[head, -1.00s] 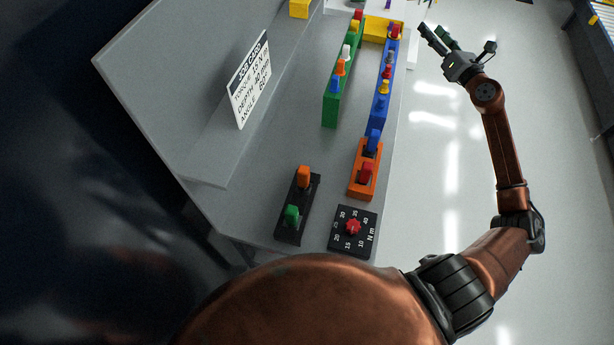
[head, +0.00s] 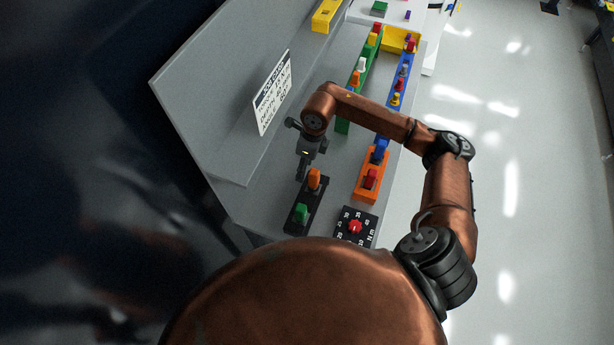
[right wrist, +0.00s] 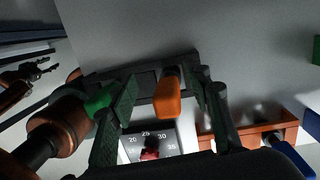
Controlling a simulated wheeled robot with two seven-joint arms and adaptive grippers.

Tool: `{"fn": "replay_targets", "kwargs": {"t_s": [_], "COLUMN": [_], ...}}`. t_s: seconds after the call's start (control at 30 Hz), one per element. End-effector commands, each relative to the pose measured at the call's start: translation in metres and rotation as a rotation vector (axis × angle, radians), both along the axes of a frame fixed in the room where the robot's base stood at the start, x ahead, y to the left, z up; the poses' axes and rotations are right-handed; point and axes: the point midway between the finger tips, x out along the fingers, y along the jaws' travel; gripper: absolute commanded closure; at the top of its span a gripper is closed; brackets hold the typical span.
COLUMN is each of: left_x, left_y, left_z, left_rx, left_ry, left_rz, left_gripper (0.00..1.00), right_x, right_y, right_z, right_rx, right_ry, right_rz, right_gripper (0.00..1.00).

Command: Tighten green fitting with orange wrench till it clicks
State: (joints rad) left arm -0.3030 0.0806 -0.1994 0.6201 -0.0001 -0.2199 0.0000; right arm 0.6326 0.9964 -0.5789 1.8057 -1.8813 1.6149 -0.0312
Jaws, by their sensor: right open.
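An orange upright handle (head: 314,179), apparently the orange wrench, stands in a black holder (head: 305,222) near the bench's front. A green upright piece (head: 301,212) stands in the same holder; whether it is the green fitting I cannot tell. My right gripper (head: 301,172) is just above and behind the orange handle, pointing down. In the right wrist view, its open fingers (right wrist: 165,110) lie either side of the orange handle (right wrist: 168,97), without visible contact. The green piece (right wrist: 98,102) is left of them, partly hidden. A dark claw (right wrist: 32,72), probably my left gripper, shows at the left edge.
A dial box (head: 354,226) with a red knob stands right of the holder. An orange rack (head: 366,190) and a blue rack with coloured pieces run along the right edge. A job card (head: 272,92) leans at the back left.

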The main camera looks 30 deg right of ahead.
Motion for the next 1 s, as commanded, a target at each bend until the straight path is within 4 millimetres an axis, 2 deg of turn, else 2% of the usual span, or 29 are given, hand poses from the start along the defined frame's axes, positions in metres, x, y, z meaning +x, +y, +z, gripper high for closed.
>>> {"fn": "replay_targets", "kwargs": {"t_s": [0.03, 0.1, 0.23, 0.57, 0.8, 1.0], "left_x": [-0.003, -0.005, -0.004, 0.008, 0.009, 0.008], "left_y": [0.0, 0.0, 0.0, -0.001, -0.002, -0.002], "left_z": [0.009, 0.012, 0.014, 0.023, 0.032, 0.033], "left_rx": [0.0, 0.001, 0.001, -0.001, -0.002, -0.002], "left_ry": [0.003, 0.007, 0.005, -0.01, -0.012, -0.01], "left_rz": [0.001, 0.001, 0.001, -0.002, -0.002, -0.002], "left_gripper": [0.6, 0.6, 0.6, 0.6, 0.6, 0.6], "right_x": [-0.01, -0.021, -0.029, -0.032, -0.034, -0.033], "right_y": [-0.007, -0.014, -0.02, -0.024, -0.029, -0.029], "right_z": [0.007, 0.009, 0.005, -0.029, -0.062, -0.07], "right_rx": [-0.05, -0.099, -0.14, -0.14, -0.139, -0.14], "right_ry": [0.012, 0.026, 0.039, 0.041, 0.039, 0.037], "right_rz": [-0.006, -0.019, -0.033, -0.036, -0.034, -0.033], "right_gripper": [0.55, 0.55, 0.55, 0.55, 0.55, 0.55]}}
